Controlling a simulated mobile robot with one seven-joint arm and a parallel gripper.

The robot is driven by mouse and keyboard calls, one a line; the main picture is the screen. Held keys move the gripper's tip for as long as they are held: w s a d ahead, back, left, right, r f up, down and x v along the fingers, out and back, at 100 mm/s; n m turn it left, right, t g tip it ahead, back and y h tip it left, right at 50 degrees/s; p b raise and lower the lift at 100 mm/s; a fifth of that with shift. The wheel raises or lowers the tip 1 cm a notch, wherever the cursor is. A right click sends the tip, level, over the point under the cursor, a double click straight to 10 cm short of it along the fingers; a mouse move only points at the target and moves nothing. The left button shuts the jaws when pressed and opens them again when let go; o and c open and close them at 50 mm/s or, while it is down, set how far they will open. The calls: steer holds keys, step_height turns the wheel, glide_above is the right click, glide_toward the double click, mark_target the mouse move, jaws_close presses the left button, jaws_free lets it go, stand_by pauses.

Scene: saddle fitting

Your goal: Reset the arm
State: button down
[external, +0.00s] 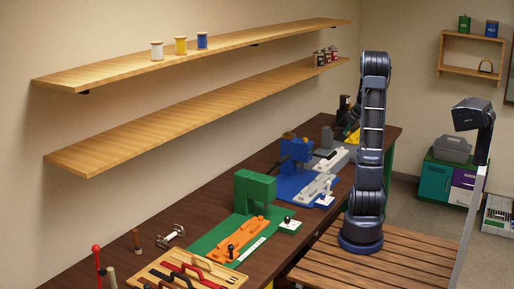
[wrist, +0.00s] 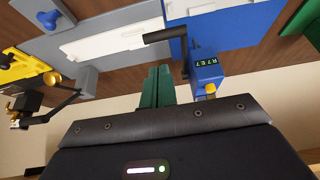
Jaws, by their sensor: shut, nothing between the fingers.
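My arm (external: 371,130) stands upright from its round base (external: 360,232), bends at the top, and its far end is mostly hidden behind its own links in the external view. In the wrist view my gripper (wrist: 157,70) shows as two narrow green fingers side by side, shut, with nothing seen between them. The fingers point toward the bench fixtures. A blue fixture (wrist: 238,35) with a small labelled blue block (wrist: 206,68) lies beyond and to the right of them. I cannot tell the exact gap to the fixtures.
The dark bench (external: 160,266) carries a green fixture (external: 255,190) with an orange piece, a blue fixture (external: 296,150) and a grey one. A tool board (external: 228,276) lies at the front. Two wall shelves (external: 200,62) run above. A dark lamp-like post (external: 474,115) stands right.

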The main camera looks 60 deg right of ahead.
steer(key=w+a+r, duration=0.2)
steer(key=a+r, duration=0.1)
steer(key=a, duration=0.6)
steer(key=w+a+r+g, duration=0.1)
steer(key=w+a+r, duration=0.15)
steer(key=a, duration=0.75)
steer(key=w+a+r, duration=0.2)
steer(key=w+a, duration=0.1)
steer(key=a, duration=0.6)
steer(key=s+a, duration=0.6)
steer(key=a, duration=0.5)
steer(key=s+a, duration=0.6)
steer(key=a, duration=0.5)
steer(key=shift+s+a+r, duration=0.2)
